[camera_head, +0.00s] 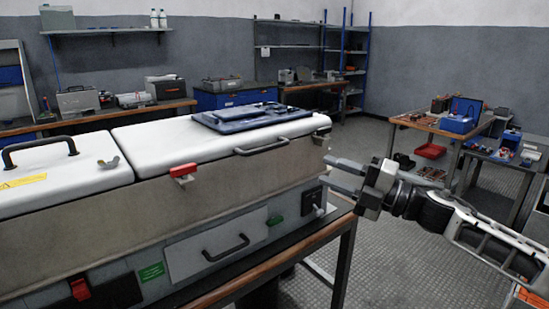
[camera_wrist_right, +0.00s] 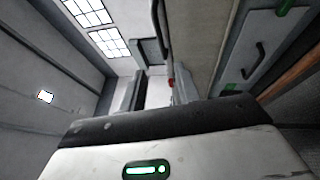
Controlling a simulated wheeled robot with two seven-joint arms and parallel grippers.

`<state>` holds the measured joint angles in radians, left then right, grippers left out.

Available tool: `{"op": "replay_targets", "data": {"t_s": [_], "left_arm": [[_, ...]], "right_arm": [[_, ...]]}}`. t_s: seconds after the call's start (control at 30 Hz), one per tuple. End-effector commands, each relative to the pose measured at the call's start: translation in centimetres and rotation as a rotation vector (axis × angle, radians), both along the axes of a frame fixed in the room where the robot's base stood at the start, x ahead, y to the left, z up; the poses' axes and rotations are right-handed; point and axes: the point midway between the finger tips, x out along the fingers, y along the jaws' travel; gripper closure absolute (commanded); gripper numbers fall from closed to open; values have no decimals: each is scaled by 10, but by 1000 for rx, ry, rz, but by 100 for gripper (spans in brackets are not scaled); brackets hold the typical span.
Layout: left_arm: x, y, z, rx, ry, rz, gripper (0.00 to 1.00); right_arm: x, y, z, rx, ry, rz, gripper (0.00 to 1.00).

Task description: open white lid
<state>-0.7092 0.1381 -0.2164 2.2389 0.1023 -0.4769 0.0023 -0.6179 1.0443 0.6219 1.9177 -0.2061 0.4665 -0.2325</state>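A long grey capacitor bank (camera_head: 225,205) stands on a table, topped by two white lids. The right white lid (camera_head: 160,142) lies flat and closed, with a dark handle (camera_head: 262,147) on its front edge and a dark blue panel (camera_head: 250,116) on top. The left white lid (camera_head: 75,180) is also down, with a black handle (camera_head: 40,148). My right gripper (camera_head: 342,176) is just right of the bank's right end, below lid height, fingers apart and empty, pointing left. Its fingers also show in the right wrist view (camera_wrist_right: 160,92). My left gripper is out of view.
A red latch (camera_head: 183,172) sits on the bank's front rim. Below is a panel with a handle (camera_head: 225,247).

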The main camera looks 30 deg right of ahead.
Motion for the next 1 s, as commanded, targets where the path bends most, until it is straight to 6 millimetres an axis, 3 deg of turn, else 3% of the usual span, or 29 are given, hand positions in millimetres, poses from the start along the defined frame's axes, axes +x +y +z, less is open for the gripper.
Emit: {"op": "replay_targets", "data": {"t_s": [0.1, 0.3, 1.0], "left_arm": [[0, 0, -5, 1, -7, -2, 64], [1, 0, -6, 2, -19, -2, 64], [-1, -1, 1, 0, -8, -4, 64]], "right_arm": [[23, 12, 4, -3, -5, 3, 68], [48, 25, 10, 0, -4, -1, 68], [107, 54, 22, 8, 0, -5, 68]]}}
